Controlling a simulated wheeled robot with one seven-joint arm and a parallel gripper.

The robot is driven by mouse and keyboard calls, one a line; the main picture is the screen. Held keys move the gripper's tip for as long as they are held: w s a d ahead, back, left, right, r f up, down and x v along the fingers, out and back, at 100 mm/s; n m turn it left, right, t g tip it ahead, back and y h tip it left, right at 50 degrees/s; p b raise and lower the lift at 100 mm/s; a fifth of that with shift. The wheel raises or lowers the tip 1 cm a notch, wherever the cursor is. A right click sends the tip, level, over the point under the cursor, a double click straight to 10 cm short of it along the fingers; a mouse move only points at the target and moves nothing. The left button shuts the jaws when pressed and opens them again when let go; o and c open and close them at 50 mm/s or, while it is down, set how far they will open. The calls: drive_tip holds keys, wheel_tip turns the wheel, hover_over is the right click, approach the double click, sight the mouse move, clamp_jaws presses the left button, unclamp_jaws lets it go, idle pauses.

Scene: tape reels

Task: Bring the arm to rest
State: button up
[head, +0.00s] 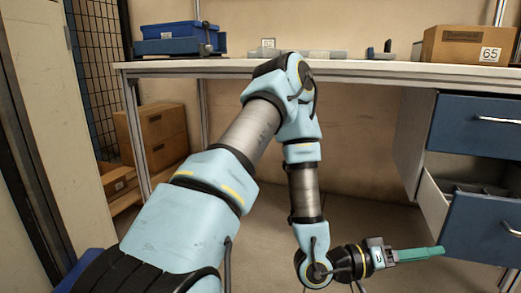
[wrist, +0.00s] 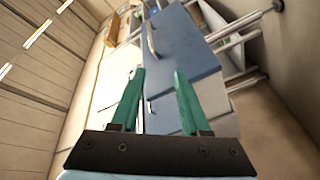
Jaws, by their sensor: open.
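My arm reaches forward and bends down in front of the workbench in the head view. My gripper (head: 438,251) is low at the right, its green fingers pointing right toward the blue-fronted drawers. In the wrist view my gripper (wrist: 159,72) has its two green fingers spread apart with nothing between them. The fingers look clear of the drawer fronts, though the exact gap cannot be told.
The workbench top (head: 240,66) carries a blue bin (head: 167,46) and a cardboard box (head: 465,45). A lower drawer (head: 482,228) stands open at the right, near my gripper. Cardboard boxes (head: 155,140) sit under the bench at the left.

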drive_tip(key=w+a+f+t+y+p, duration=0.1)
drive_tip(key=w+a+f+t+y, duration=0.15)
drive_tip(key=w+a+y, duration=0.45)
drive_tip(key=w+a+f+t+y, duration=0.1)
drive_tip(key=w+a+t+y, duration=0.25)
drive_tip(key=w+a, duration=0.6)
drive_tip(key=s+a+r+n+g+y+p, duration=0.1)
drive_tip(key=a+r+n+y, duration=0.2)
drive_tip(key=a, duration=0.7)
drive_tip(key=a+r+n+g+y, duration=0.15)
drive_tip(key=a+r+y, duration=0.3)
drive_tip(key=a, duration=0.55)
drive_tip(key=s+a+r+n+g+p, duration=0.2)
drive_tip(key=s+a+r, duration=0.1)
drive_tip(key=s+a, duration=0.15)
wheel_tip(320, 180, up, 37)
drive_tip(key=p, duration=3.6)
drive_tip(key=shift+d+y+p, duration=0.3)
drive_tip(key=shift+d+p, duration=0.05)
